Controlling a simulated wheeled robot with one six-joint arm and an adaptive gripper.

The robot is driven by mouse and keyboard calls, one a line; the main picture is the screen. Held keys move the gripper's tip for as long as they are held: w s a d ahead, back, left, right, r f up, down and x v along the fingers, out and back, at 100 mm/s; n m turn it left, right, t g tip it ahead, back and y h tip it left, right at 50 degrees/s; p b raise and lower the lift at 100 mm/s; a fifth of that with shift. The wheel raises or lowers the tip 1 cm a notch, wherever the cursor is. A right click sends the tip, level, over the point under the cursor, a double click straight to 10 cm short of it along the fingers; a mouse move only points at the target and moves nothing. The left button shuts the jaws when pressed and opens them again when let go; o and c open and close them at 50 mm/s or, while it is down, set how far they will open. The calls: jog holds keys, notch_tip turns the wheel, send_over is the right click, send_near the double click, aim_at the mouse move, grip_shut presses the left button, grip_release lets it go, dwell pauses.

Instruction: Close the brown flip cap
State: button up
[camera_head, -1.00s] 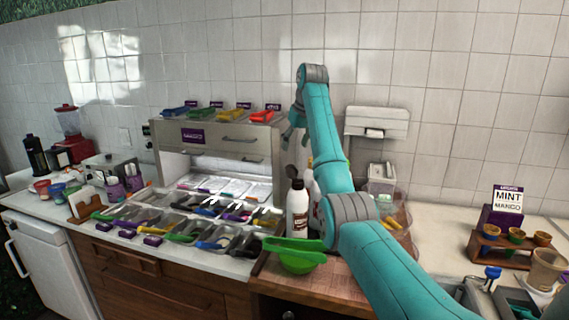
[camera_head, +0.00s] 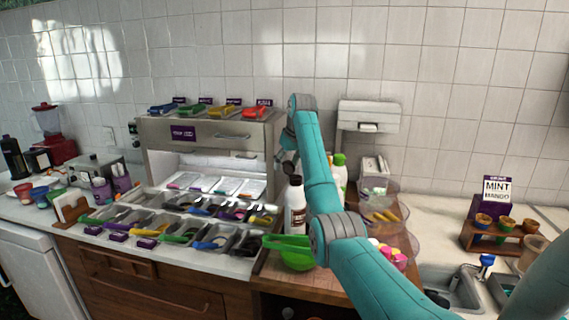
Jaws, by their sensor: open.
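A white bottle with a brown label (camera_head: 296,212) stands upright on the wooden board to the left of my arm. Its brown flip cap (camera_head: 295,180) is at the top, small and dark, and I cannot tell from this view whether its lid is up or down. My gripper (camera_head: 287,162) is open and points down just above the cap, slightly to its left. It is partly hidden by my teal arm and holds nothing that I can see. I cannot tell whether a finger touches the cap.
A green-capped bottle (camera_head: 340,170) stands close behind my arm. Topping trays with scoops (camera_head: 180,232) fill the counter to the left. Clear bowls (camera_head: 383,200) stand to the right.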

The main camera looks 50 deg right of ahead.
aim_at(297, 179)
jog(key=c, duration=1.1)
jog(key=shift+c, duration=0.2)
jog(key=t, duration=0.1)
jog(key=s+t+h, duration=0.1)
jog(key=t, duration=0.1)
jog(key=r+t, duration=0.1)
jog(key=shift+s+a+t+h, duration=0.3)
jog(key=shift+s+a+h, duration=0.05)
jog(key=shift+s+h, duration=0.05)
jog(key=t, duration=0.1)
jog(key=s+t+h, duration=0.1)
jog(key=t, duration=0.2)
jog(key=shift+s+a+r+h, duration=0.1)
jog(key=shift+s+a+h, duration=0.25)
jog(key=shift+h, duration=0.05)
jog(key=t, duration=0.1)
jog(key=s+t+h, duration=0.1)
jog(key=t, duration=0.2)
jog(key=shift+s+a+f+h, duration=0.25)
jog(key=shift+s+a+h, duration=0.1)
jog(key=shift+h, duration=0.05)
jog(key=shift+s+a+f+t+h, duration=0.2)
jog(key=shift+s+t+h, duration=0.15)
jog(key=shift+t, duration=0.55)
jog(key=shift+s+a+f+t+h, duration=0.1)
jog(key=shift+s+f+t+h, duration=0.2)
jog(key=shift+t, duration=0.9)
